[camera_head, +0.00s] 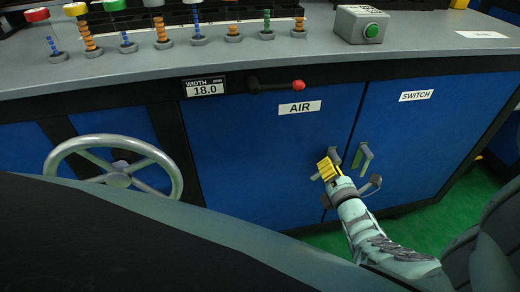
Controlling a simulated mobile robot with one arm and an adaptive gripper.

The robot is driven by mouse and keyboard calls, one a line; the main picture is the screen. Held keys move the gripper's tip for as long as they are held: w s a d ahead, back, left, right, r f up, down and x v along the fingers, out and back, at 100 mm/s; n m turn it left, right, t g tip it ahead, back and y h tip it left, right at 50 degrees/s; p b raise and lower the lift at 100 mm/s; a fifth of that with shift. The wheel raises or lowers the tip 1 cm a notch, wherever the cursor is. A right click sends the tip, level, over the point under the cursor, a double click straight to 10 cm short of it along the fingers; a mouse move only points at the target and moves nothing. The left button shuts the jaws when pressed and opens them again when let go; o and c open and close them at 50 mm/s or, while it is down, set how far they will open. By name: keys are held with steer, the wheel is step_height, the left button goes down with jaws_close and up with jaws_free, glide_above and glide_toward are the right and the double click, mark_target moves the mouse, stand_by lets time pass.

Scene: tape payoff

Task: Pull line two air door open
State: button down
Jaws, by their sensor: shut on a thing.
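The blue door labelled AIR (240,150) is in the middle of the head view and looks flush with the cabinet front. Its grey handle (335,157) is near the door's right edge and is partly hidden by my gripper. My gripper (326,167), with yellow fingers, is shut on this handle. My arm reaches up to it from the lower right. The exact finger contact is too small to make out.
The SWITCH door (415,130) with its own handle (363,158) adjoins on the right, close to my gripper. A handwheel (118,180) stands at left. A red-tipped lever (275,86) sits above. Green floor (440,228) shows at lower right.

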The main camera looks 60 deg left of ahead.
steer(key=shift+s+a+r+m, duration=0.1)
steer(key=shift+s+m, duration=0.1)
steer(key=shift+m, duration=0.8)
stand_by(0.8)
steer(key=shift+r+m+p, duration=0.1)
steer(key=shift+m+p, duration=0.2)
steer(key=shift+m, duration=0.2)
steer(key=shift+s+r+m, duration=0.1)
steer(key=shift+r+m, duration=0.2)
steer(key=shift+m, duration=0.8)
steer(key=shift+r+m, duration=0.25)
steer(key=shift+m, duration=0.85)
steer(key=shift+r+m, duration=0.2)
steer(key=shift+m, duration=0.1)
steer(key=s+d+m+t+h+p, duration=0.4)
steer(key=s+d+p, duration=0.4)
steer(key=s+d, duration=0.2)
steer(key=d+m+t, duration=0.1)
steer(key=t, duration=0.1)
steer(key=shift+s+t+h, duration=0.15)
steer(key=shift+t+h, duration=0.15)
